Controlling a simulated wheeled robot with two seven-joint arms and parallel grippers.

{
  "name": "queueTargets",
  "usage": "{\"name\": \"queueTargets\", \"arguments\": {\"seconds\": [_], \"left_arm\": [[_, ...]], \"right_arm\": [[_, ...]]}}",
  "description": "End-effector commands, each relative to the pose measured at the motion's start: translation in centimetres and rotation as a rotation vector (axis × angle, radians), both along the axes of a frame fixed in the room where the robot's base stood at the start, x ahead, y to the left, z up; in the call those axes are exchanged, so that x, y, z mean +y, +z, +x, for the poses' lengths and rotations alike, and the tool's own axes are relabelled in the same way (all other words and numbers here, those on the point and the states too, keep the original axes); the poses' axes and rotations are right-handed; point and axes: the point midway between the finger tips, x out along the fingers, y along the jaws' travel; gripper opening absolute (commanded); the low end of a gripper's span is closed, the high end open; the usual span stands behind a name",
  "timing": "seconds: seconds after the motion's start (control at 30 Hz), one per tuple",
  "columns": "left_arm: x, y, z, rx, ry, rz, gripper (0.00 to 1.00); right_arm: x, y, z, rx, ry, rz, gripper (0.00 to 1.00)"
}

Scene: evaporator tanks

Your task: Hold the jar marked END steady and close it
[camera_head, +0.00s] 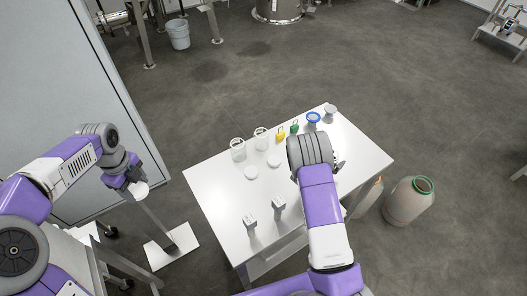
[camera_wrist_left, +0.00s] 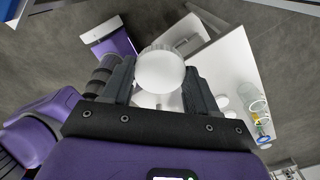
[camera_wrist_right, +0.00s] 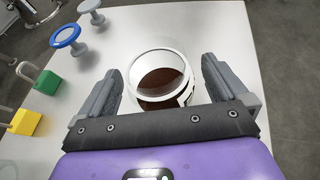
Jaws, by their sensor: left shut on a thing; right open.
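My left gripper (camera_head: 134,182) is shut on a white round lid (camera_wrist_left: 160,72) with a ribbed edge, held in the air left of the table, away from the jars. In the right wrist view an open glass jar (camera_wrist_right: 160,80) with dark brown contents stands on the white table. Part of a black marking shows on its side, but I cannot read it. My right gripper (camera_wrist_right: 162,90) is open, with one finger on each side of this jar and gaps visible. In the head view my right arm hides most of this jar.
On the table (camera_head: 213,190) stand two empty-looking glass jars (camera_head: 238,151), two white lids (camera_head: 251,173), a yellow padlock (camera_head: 281,136), a green padlock (camera_head: 294,128), a blue-ringed piece (camera_head: 313,118), a grey piece (camera_head: 330,111) and two metal blocks (camera_head: 279,205). A large vessel (camera_head: 409,202) stands right.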

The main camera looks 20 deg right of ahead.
Motion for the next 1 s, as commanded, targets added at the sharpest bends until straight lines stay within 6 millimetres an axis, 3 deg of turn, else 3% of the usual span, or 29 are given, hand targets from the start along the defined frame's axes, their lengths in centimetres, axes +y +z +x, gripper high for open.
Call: {"name": "queueTargets", "arguments": {"seconds": [0.37, 1.0], "left_arm": [[0.01, 0.00, -0.01, 0.000, 0.000, 0.000, 0.31], [0.00, 0.00, 0.00, 0.000, 0.000, 0.000, 0.31]], "right_arm": [[-0.22, -0.14, 0.17, 0.000, 0.001, 0.000, 0.99], [-0.24, -0.04, 0.20, -0.002, 0.001, -0.001, 0.04]]}}
